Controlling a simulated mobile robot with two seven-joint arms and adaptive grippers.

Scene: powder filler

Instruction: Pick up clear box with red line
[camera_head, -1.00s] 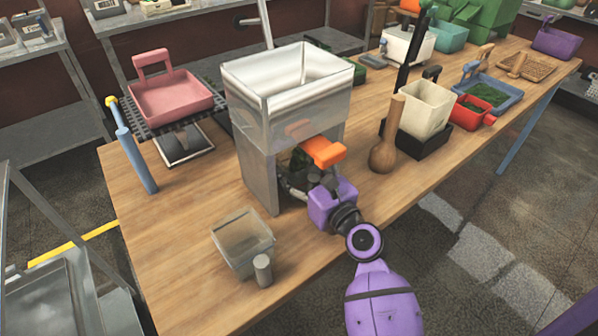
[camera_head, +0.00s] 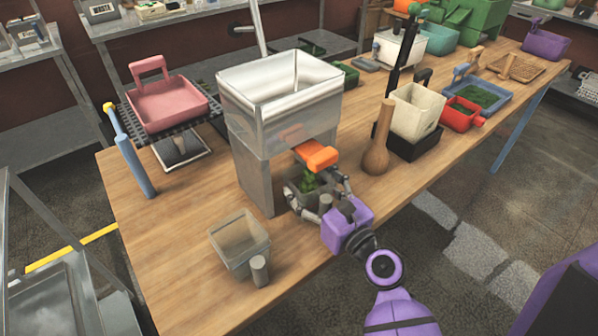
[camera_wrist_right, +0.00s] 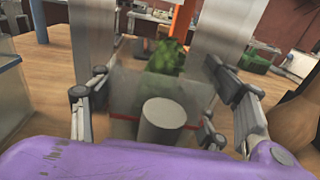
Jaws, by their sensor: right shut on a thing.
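The clear box with a red line (camera_wrist_right: 124,100) is in front of my right gripper in the right wrist view, with a grey cylinder handle (camera_wrist_right: 162,122) facing me and green leafy stuff inside. In the head view the box (camera_head: 296,184) is at the open front of the metal filler (camera_head: 255,175), below its orange part (camera_head: 316,155). My right gripper (camera_head: 322,200) is shut on it, a finger on each side of the handle. I cannot tell whether the box touches the table. My left gripper is not in view.
Another clear box (camera_head: 238,243), empty, with a grey cylinder (camera_head: 260,270) on its front, stands on the wooden table (camera_head: 180,235) left of my gripper. A brown pestle-like object (camera_head: 377,150) stands close on the right. The table's front edge is near my arm.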

